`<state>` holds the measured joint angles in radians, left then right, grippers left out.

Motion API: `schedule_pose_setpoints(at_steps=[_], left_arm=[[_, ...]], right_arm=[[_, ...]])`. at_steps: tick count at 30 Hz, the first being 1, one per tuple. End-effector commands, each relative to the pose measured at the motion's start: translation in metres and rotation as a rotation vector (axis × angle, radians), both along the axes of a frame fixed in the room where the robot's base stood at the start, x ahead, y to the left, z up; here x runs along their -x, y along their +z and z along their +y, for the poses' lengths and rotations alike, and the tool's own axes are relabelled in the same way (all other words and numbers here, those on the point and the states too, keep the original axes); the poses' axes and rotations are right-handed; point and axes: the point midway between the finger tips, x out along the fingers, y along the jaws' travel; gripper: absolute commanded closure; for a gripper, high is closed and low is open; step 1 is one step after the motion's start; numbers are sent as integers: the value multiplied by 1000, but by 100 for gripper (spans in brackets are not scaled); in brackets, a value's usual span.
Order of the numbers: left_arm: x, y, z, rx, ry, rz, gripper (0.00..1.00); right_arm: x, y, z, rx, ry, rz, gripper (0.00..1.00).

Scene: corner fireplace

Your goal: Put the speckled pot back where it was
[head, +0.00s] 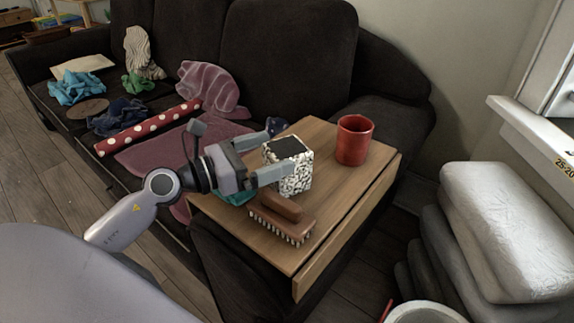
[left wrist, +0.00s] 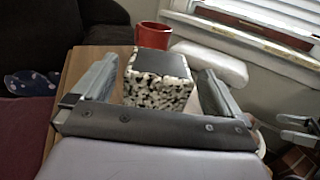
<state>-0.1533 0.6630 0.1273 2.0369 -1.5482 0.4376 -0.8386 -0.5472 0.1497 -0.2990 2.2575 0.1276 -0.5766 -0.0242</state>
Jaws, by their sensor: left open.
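The speckled pot (head: 295,174) is a black-and-white cube-shaped pot with a dark top. It stands upright on the wooden tabletop (head: 352,188) over the sofa arm. My left gripper (head: 271,155) is open, with its fingers pointing at the pot and one on either side of its near part. In the left wrist view the pot (left wrist: 158,82) sits between the two spread fingers (left wrist: 155,88), with gaps showing on both sides.
A brown brush (head: 281,217) lies on the tabletop just in front of the pot. A red cup (head: 354,141) stands behind it to the right. Clothes and a red polka-dot roll (head: 148,128) lie on the dark sofa (head: 290,48). Stacked cushions (head: 505,232) stand at right.

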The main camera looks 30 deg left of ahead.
Motion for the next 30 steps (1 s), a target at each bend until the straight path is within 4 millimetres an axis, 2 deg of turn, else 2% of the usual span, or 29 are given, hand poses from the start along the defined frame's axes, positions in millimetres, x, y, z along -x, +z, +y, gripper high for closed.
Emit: schedule_pose_setpoints(at_steps=[6,14,15,17,18,21,30], left_arm=[[-16,1,-9,2,0,0,0],[-17,-1,-10,0,1,1,0],[-17,-1,-10,0,1,1,3],[-17,0,-10,0,0,1,23],[-17,0,-10,0,0,1,36],[-17,1,-10,2,1,-3,63],[-17,4,-10,1,1,-3,63]], right_arm=[[1,1,-2,11,-2,0,4],[0,1,-2,12,-3,-1,4],[0,1,-2,12,-3,-1,4],[0,1,-2,13,-3,-1,4],[0,1,-2,13,-3,-1,4],[1,1,-2,13,-4,-1,4],[0,3,-3,17,-5,-2,4]])
